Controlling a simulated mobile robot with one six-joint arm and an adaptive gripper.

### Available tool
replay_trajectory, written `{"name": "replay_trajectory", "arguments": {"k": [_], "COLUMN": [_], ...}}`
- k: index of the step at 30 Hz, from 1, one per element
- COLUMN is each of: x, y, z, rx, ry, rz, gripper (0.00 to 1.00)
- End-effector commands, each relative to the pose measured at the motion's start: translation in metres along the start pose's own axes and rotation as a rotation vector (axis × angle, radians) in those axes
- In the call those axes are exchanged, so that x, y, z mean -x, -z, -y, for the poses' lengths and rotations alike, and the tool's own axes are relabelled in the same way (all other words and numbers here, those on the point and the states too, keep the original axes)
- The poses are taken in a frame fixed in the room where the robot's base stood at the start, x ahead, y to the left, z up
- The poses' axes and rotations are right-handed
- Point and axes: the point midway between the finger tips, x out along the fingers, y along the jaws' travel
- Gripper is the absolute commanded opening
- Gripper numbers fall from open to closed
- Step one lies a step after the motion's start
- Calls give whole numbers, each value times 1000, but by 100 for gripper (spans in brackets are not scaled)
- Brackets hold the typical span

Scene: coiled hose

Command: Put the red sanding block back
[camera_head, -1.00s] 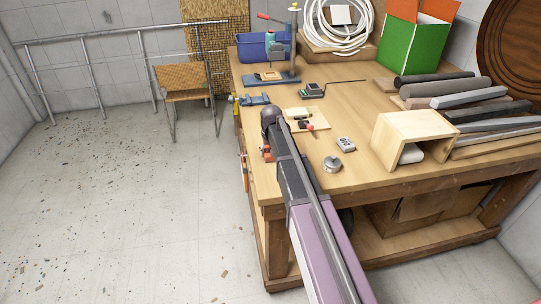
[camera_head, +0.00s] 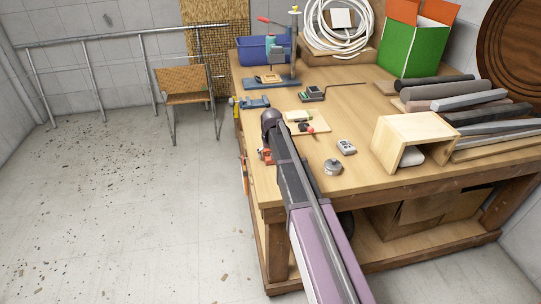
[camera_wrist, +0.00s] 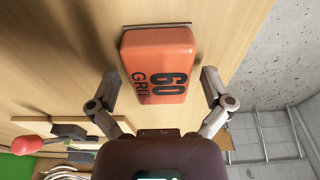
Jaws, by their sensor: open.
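The red sanding block (camera_wrist: 158,60) is orange-red with "60 GRIT" in black on its face. In the wrist view it is at the top middle, against the wooden tabletop, with a thin grey edge along its far side. My gripper (camera_wrist: 160,82) is open, with one finger on each side of the block's near part and visible gaps to both. The block appears ungripped. In the head view my arm hides most of the gripper; small red-orange parts show at the left edge of the bench (camera_head: 375,185).
A small board (camera_head: 318,127) with a red-knobbed tool lies right of my arm. Open floor lies left.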

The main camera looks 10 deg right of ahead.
Motion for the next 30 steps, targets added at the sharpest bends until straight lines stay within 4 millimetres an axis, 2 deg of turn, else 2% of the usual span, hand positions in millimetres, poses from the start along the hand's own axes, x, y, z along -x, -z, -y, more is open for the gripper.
{"name": "replay_trajectory", "arguments": {"k": [11,30], "x": [10,60], "y": [1,1], "z": [0,0], "rx": [0,0], "ry": [0,0], "rz": [0,0], "gripper": [100,100]}}
